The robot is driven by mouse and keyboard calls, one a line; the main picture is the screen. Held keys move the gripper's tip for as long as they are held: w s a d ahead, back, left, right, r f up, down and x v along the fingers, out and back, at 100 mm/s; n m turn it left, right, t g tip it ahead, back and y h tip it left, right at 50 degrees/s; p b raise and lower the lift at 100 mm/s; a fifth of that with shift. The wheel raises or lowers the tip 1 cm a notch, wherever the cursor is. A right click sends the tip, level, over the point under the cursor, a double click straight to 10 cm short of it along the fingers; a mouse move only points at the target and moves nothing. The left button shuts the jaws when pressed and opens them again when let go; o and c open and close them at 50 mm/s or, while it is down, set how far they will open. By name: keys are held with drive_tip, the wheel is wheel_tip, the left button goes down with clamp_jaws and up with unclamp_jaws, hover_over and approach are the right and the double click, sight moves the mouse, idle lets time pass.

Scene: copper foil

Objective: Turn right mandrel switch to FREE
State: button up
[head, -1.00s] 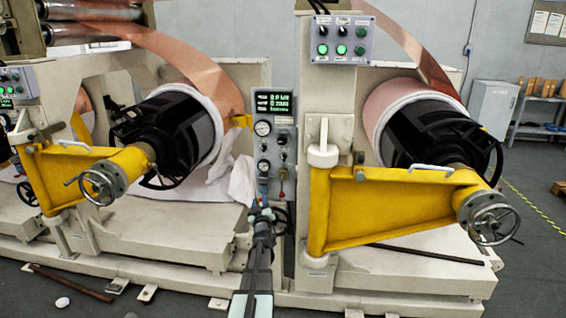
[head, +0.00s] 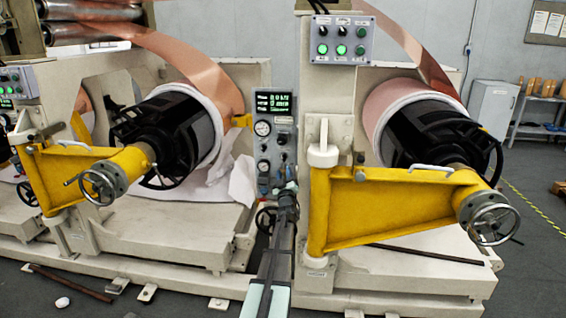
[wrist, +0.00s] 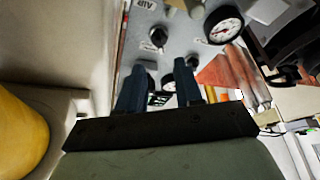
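A grey control panel (head: 263,165) stands between the two roll stands, with a lit display, gauges and small dark knobs. One dark knob (head: 283,139) is on its right side; the labels are too small to read. In the wrist view, a black rotary knob (wrist: 158,37) lies beyond my fingertips, near an upside-down "AIR" label. My gripper (head: 288,188) is in front of the panel's lower right part. In the wrist view, its two fingers (wrist: 161,78) are apart with nothing held between them.
A box with green lights and selector knobs (head: 342,38) is on the right stand. Yellow arms (head: 390,208) with handwheels (head: 490,218) reach forward from both stands. White gauges (wrist: 223,25) sit near my fingers. A beige wall (wrist: 60,50) is close on the wrist view's left.

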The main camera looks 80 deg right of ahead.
sight(283, 159)
drive_tip(key=x, duration=0.8)
clamp_jaws()
